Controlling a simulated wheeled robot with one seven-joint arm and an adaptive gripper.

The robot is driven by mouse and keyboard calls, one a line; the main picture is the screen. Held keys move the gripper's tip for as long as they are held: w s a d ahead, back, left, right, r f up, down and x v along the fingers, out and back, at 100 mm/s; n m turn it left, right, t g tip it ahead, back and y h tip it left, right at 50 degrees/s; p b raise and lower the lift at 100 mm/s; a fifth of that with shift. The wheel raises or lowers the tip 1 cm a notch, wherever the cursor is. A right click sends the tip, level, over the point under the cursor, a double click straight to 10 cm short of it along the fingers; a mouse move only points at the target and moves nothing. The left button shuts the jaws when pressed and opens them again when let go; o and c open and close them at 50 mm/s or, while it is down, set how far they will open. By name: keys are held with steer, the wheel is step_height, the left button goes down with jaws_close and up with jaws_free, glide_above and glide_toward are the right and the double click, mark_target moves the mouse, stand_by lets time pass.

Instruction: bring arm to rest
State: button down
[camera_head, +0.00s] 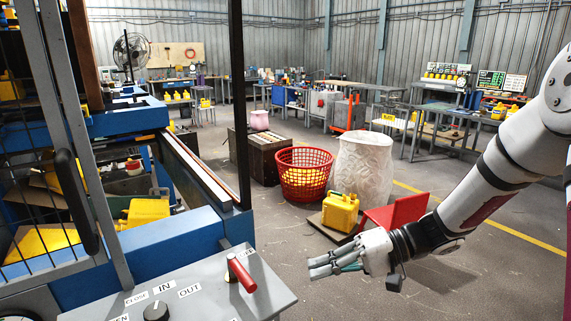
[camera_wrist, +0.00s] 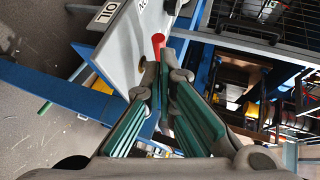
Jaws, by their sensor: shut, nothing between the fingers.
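My gripper (camera_head: 322,267) is at the end of my arm, which reaches in from the right edge of the head view. It hangs in free air above the floor, pointing left, with nothing between its fingers. In the wrist view the green-padded fingers (camera_wrist: 163,78) are shut and empty. Beyond them the wrist view shows the grey control panel (camera_wrist: 130,50) and its red lever (camera_wrist: 158,42). The same panel (camera_head: 195,288) and red lever (camera_head: 241,273) are in front at the lower left of the head view, apart from the gripper.
A yellow jerry can (camera_head: 340,212) stands behind my gripper, near a red chair-like object (camera_head: 398,214), a red basket (camera_head: 303,176) and a white sack (camera_head: 364,165). The blue-framed machine (camera_head: 190,245) fills the left side. Open floor lies below and right of the gripper.

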steer(key=s+d+r+t+h+p, duration=0.1)
steer(key=s+d+r+h, duration=0.3)
steer(key=s, duration=0.4)
steer(key=s+d+r+t+h+p, duration=0.1)
steer(key=s+d+r+t+h, duration=0.1)
steer(key=s+r+h, duration=0.3)
steer(key=s+d+r+m+t+h+p, duration=0.1)
steer(key=s+d+r+h, duration=0.4)
steer(key=s, duration=0.5)
steer(key=shift+s+d+r, duration=0.3)
steer(key=shift+r, duration=0.05)
stand_by(1.3)
